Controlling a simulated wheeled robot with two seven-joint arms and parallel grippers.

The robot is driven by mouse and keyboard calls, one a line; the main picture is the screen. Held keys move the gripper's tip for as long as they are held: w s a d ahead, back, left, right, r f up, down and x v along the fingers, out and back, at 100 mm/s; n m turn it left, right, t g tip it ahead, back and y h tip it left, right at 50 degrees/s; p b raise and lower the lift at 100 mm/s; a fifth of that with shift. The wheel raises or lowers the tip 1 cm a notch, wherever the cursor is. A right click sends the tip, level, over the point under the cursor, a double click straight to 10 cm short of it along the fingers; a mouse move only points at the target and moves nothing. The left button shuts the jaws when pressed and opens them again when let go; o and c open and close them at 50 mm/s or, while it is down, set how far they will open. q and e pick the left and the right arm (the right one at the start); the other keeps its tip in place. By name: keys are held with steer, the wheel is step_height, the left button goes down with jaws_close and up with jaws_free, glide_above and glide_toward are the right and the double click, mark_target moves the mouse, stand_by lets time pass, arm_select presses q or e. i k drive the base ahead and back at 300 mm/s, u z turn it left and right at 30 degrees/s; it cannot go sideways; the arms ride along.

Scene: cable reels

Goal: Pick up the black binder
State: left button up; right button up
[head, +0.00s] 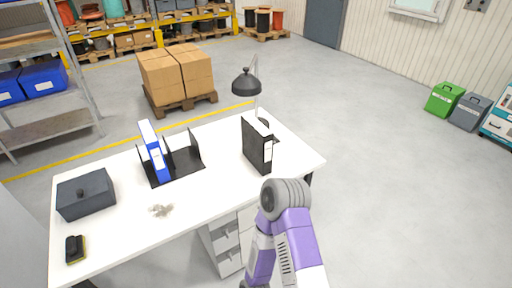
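The black binder (256,146) stands upright near the right end of the white desk (215,195). Its narrow side with a white label faces right and toward me. A purple and white arm of mine rises from the bottom edge, right of centre, with a grey round joint in front of the desk's front right part. Its gripper does not show, and the other gripper is also out of view. Nothing is seen touching the binder.
A black desk lamp (246,82) stands just behind the binder. A blue binder (154,152) stands in a black rack (186,160) to the left. A dark box (85,194), a brush (75,249) and a small beige heap (161,210) lie further left. Bare desk surrounds the binder's front.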

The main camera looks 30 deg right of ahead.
mark_target(257, 140)
steer(key=z, duration=2.55)
steer(key=i, duration=2.3)
steer(key=u, duration=2.25)
